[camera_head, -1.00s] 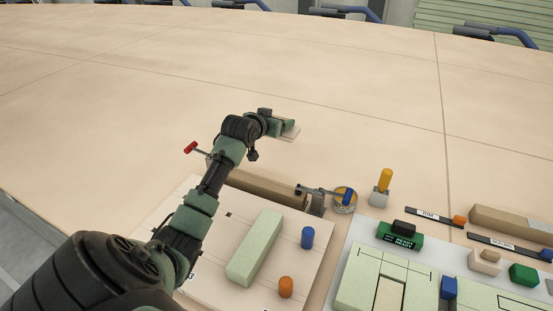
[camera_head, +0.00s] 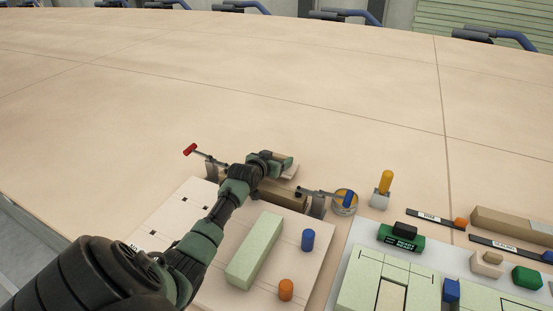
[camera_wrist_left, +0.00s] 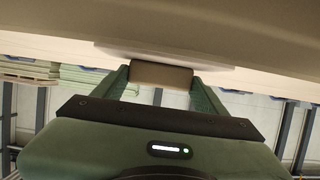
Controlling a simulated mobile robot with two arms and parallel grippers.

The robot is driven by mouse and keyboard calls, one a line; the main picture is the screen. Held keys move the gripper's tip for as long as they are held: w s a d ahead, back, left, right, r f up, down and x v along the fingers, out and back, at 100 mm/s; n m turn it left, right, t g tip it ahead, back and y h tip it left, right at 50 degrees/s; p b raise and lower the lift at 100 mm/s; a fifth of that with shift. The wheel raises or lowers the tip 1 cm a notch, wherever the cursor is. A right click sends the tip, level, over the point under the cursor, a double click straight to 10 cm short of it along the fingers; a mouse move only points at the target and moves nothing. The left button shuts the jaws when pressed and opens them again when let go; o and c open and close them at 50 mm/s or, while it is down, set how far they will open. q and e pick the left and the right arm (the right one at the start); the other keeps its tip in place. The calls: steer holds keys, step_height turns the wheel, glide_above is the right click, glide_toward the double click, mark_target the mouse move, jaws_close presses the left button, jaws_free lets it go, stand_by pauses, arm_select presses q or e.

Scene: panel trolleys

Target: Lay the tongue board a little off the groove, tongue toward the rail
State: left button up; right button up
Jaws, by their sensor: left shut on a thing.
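My left gripper (camera_head: 278,160) is above the far edge of the pale base panel, at the brown rail. Its two green fingers are shut on a small tan block (camera_wrist_left: 161,75), which has a thin pale plate (camera_wrist_left: 200,52) beyond it in the left wrist view. In the head view, a corner of this plate (camera_head: 289,174) shows beneath the gripper; I cannot make out a tongue or groove on it. The brown rail (camera_head: 285,198) lies along the panel's far edge, partly behind my arm. A pale green bar (camera_head: 256,250) lies on the panel. My right gripper is not in view.
A red-handled clamp (camera_head: 190,150) and a blue-handled clamp (camera_head: 318,203) stand at the rail's ends. A blue peg (camera_head: 308,240) and an orange peg (camera_head: 286,289) stand on the panel. A round tin (camera_head: 344,203) and fixtures crowd the right; the far table is clear.

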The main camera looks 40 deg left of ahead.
arm_select(q)
steer(key=shift+f+b, duration=0.4)
steer(key=shift+f, duration=0.15)
steer(key=o, duration=1.5)
steer(key=shift+r, duration=0.25)
steer(key=shift+r+p, duration=0.45)
steer(key=shift+p, duration=0.05)
steer(key=p+v, duration=0.1)
steer(key=v, duration=1.1)
steer(key=shift+s+f, duration=0.1)
